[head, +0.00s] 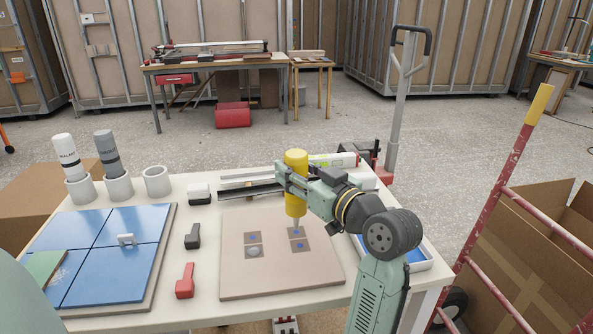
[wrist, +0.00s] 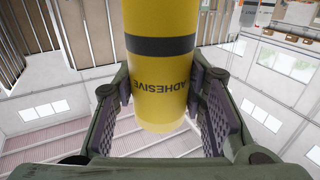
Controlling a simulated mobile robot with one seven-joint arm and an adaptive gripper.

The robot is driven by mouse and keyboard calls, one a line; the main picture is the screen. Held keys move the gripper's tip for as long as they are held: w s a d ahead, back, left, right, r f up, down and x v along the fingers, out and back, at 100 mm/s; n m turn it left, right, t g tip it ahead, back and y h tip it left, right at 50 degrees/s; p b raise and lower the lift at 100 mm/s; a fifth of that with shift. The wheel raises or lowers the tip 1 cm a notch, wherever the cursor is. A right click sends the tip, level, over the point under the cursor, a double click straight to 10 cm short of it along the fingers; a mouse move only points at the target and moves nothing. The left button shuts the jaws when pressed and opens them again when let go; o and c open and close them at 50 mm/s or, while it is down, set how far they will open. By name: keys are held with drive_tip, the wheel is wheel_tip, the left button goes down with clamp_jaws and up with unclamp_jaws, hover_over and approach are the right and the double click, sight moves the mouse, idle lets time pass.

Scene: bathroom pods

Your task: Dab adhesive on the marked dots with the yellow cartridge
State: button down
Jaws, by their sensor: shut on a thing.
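The yellow cartridge (head: 296,203) is held nearly upright, nozzle down, above the beige board (head: 245,285). My gripper (head: 291,183) is shut around its body; in the wrist view the yellow cartridge (wrist: 162,75), marked ADHESIVE, sits between both finger pads. The pale nozzle tip is over the far right dark square (head: 295,232), close to its blue dot; I cannot tell whether it touches. A near right square (head: 299,246) and a far left square (head: 253,236) show blue dots. The near left square bears a pale grey blob (head: 254,252).
White (head: 67,156) and grey (head: 107,154) cartridges stand in white cups at the left; a third cup (head: 157,181) is empty. Blue tiles (head: 115,270), a black tool (head: 192,236) and a red tool (head: 185,281) lie left of the board.

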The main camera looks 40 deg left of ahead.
drive_tip(key=shift+f+b, duration=0.6)
drive_tip(key=shift+f, duration=0.2)
idle(1.5)
drive_tip(key=shift+r+p, duration=1.55)
drive_tip(key=shift+r, duration=0.6)
drive_tip(key=s+d+r+b, duration=0.2)
drive_tip(key=s+d+r, duration=0.1)
drive_tip(key=shift+d+f+b, duration=0.15)
drive_tip(key=shift+f+b, duration=2.15)
drive_tip(key=shift+f, duration=0.55)
drive_tip(key=shift+f+b, duration=0.35)
drive_tip(key=shift+f, duration=0.35)
